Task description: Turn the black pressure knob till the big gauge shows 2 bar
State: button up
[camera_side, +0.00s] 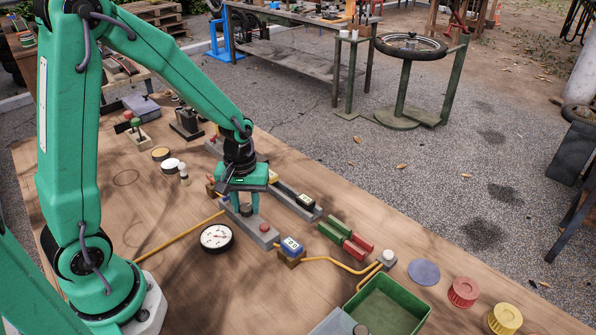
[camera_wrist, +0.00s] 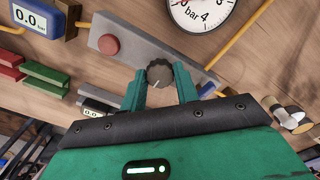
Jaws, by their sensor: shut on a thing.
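The black pressure knob (camera_wrist: 158,72), with a pale mark line on its top, stands on a grey block (camera_wrist: 145,53). My gripper (camera_wrist: 160,78) is closed around the knob, one finger on each side. In the side view my gripper (camera_side: 242,205) points down over the block, and its fingers hide the knob. The big round white gauge (camera_side: 216,238) lies on the bench, left of the block. In the wrist view the gauge (camera_wrist: 203,14) is cut by the top edge. Its dial shows "bar" and 4, but I cannot read the needle's value.
A red button (camera_wrist: 108,44) is on the same block. A blue digital display (camera_side: 291,245) stands beside it and reads about 0.0 in the wrist view. Yellow hoses (camera_side: 335,264) run along the bench. Green and red blocks (camera_side: 345,238) and a green tray (camera_side: 395,307) are to the right.

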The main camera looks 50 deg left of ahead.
jog(key=m, duration=0.4)
jog(key=shift+m, duration=0.3)
jog(key=m, duration=1.4)
jog(key=shift+m, duration=0.4)
jog(key=o, duration=1)
jog(key=shift+c, duration=0.2)
